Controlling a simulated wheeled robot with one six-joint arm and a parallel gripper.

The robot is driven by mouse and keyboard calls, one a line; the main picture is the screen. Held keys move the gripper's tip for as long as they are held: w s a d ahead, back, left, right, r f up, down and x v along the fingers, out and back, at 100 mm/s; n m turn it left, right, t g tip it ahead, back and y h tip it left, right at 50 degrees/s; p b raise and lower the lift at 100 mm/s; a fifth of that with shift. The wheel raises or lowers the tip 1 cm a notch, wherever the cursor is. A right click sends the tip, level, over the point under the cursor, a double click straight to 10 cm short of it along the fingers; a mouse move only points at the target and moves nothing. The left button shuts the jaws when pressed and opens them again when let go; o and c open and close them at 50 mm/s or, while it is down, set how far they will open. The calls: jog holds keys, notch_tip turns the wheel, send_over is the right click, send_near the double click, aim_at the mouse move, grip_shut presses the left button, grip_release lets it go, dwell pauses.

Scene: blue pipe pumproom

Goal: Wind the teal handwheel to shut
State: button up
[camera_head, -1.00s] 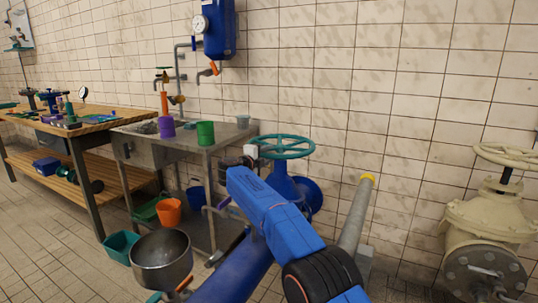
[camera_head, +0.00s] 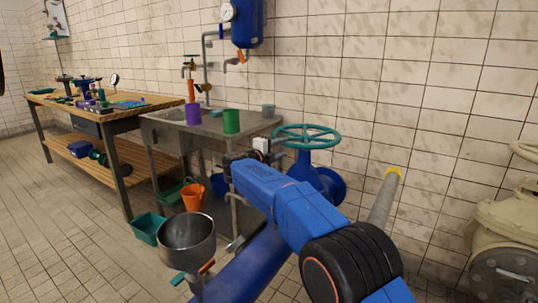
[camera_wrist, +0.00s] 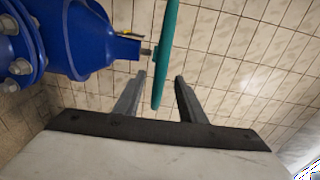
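The teal handwheel (camera_head: 306,137) sits flat on top of a blue valve (camera_head: 304,172) in the middle of the head view. In the wrist view its rim (camera_wrist: 165,55) shows edge-on, and the blue valve body (camera_wrist: 80,40) is at the left. My gripper (camera_wrist: 160,78) is open, with one finger on each side of the rim's near part. Gaps show between the rim and both fingers. In the head view my gripper (camera_head: 265,146) is at the wheel's left edge, and its fingers are too small to make out.
A metal sink bench (camera_head: 165,128) with purple and green cups stands behind left. A metal bowl (camera_head: 187,240) and teal bin (camera_head: 149,229) are at lower left. A yellow-capped grey pipe (camera_head: 383,200) and a beige valve (camera_head: 505,235) are to the right. Floor at left is clear.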

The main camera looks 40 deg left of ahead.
jog(key=s+d, duration=0.1)
jog(key=s, duration=0.6)
jog(key=shift+s+r, duration=0.2)
jog(key=shift+s, duration=0.2)
